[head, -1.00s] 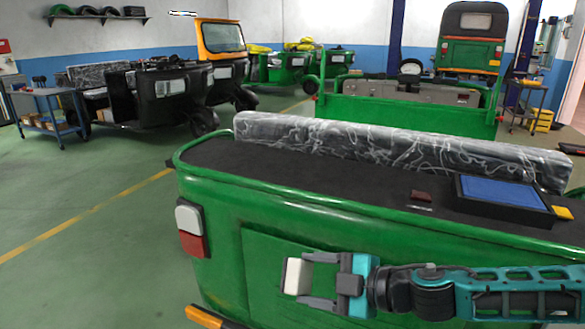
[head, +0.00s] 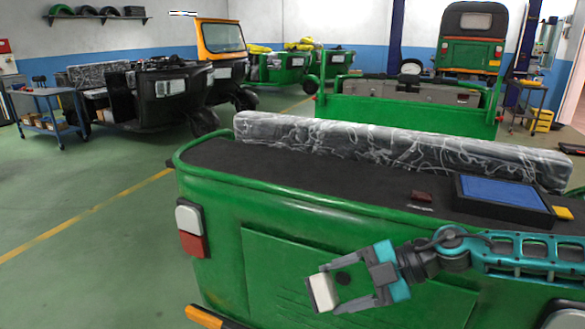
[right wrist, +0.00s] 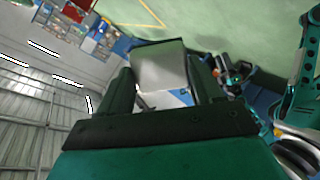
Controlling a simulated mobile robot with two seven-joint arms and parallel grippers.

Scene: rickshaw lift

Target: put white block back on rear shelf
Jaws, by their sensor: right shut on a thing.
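A white block (head: 322,293) is held between the fingertips of my right gripper (head: 328,290), in front of the green rickshaw's rear panel in the head view. The block also shows between the two dark fingers in the right wrist view (right wrist: 161,68). The rear shelf (head: 300,180) is the black flat top behind the rickshaw's seat back. The block is lower than this shelf and outside its green rim. My left gripper is in neither view.
A black tray with a blue inside (head: 503,194), a small dark red item (head: 421,196) and a yellow item (head: 562,213) lie on the shelf's right part. The shelf's left and middle are clear. A patterned seat back (head: 400,145) borders its far side.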

